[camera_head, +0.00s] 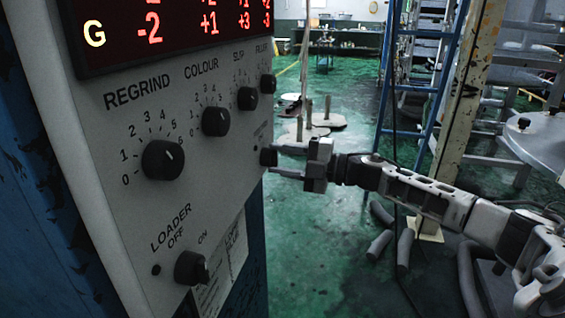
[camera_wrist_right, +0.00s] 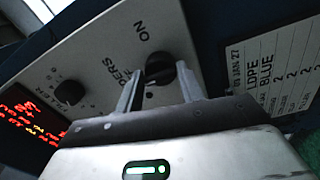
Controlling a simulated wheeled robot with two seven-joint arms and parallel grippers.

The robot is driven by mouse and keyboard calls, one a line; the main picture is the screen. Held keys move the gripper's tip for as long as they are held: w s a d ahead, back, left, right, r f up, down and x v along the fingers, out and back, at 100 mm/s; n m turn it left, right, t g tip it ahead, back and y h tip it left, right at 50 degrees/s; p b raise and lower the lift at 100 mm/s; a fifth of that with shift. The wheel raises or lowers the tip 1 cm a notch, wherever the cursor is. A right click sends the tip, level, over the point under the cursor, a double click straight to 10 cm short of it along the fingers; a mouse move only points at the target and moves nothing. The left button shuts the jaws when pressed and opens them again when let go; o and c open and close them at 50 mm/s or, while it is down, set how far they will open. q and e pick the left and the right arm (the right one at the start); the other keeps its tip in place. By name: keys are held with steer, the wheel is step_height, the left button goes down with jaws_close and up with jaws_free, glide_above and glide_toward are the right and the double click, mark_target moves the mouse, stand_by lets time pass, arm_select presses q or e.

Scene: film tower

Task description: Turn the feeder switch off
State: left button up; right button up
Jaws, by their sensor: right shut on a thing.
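The feeder switch is a small black knob (camera_head: 268,157) near the right edge of the grey control panel (camera_head: 95,170). In the right wrist view the same knob (camera_wrist_right: 165,66) sits beside "ON" and a lettering ending in "DERS", the rest hidden. My right gripper (camera_head: 279,160) reaches it from the right, one finger on each side, and is shut on it. In the right wrist view the gripper (camera_wrist_right: 160,76) covers part of the knob, so I cannot tell its pointer's direction. My left gripper is not in view.
The panel also has a loader knob (camera_head: 191,267), a regrind knob (camera_head: 163,159), a colour knob (camera_head: 215,121) and a red-lit display (camera_head: 170,30). A paper label (camera_head: 222,268) is fixed low on the panel. A blue ladder (camera_head: 432,90) stands behind my right arm; green floor lies between.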

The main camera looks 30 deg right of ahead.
steer(key=shift+f, duration=0.15)
steer(key=o, duration=0.9)
steer(key=shift+o, duration=0.2)
steer(key=p+v, duration=0.2)
steer(key=v, duration=1.4)
